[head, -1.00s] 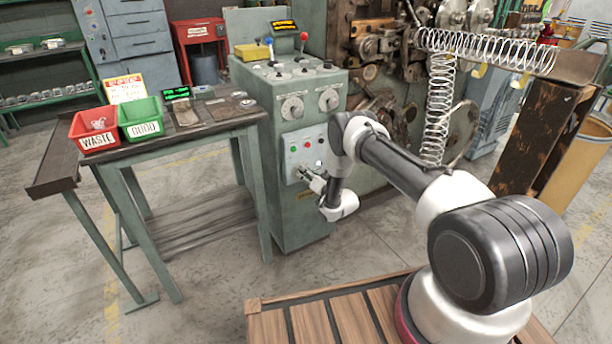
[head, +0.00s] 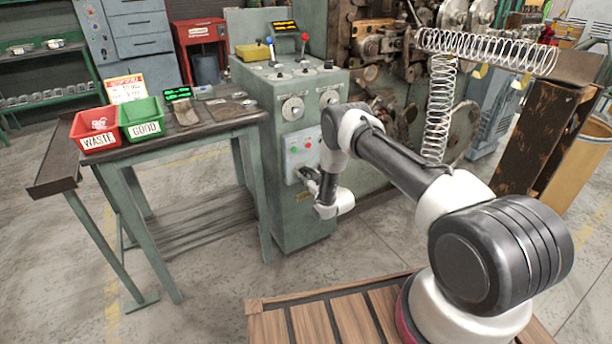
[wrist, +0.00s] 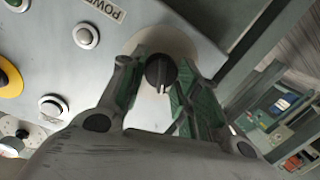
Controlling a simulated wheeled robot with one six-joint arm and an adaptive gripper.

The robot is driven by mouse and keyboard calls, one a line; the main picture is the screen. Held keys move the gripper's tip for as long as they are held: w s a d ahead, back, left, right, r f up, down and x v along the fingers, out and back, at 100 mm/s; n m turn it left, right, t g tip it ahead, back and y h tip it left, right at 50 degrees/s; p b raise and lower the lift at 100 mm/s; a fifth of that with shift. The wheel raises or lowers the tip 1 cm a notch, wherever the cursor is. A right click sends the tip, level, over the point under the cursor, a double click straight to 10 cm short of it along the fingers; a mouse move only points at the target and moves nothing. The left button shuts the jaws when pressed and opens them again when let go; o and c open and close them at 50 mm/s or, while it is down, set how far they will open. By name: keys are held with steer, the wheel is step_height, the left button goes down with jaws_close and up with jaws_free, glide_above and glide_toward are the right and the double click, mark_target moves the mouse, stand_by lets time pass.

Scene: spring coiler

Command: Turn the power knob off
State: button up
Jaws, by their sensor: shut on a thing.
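The power knob (wrist: 160,72) is a round black knob with a pale pointer line on a light round plate, in the wrist view. A "POWER" label (wrist: 107,9) shows upside down near it on the grey panel. My gripper (wrist: 163,84) has one finger on each side of the knob and is shut on it. The pointer line runs toward the bottom of the wrist view. In the head view my gripper (head: 309,177) is at the lower part of the light control panel (head: 293,146) on the green cabinet; the knob is hidden there.
Other round buttons (wrist: 86,36) and a yellow-ringed button (wrist: 10,79) sit beside the knob on the panel. A workbench (head: 70,172) with a red bin (head: 97,143) and a green bin (head: 146,130) stands left of the cabinet (head: 300,226). Open floor lies in front.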

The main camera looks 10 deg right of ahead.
steer(key=shift+n+h, duration=0.3)
steer(key=shift+n, duration=1.1)
steer(key=o, duration=1)
steer(key=shift+s, duration=0.15)
steer(key=v, duration=1.1)
steer(key=shift+s, duration=0.35)
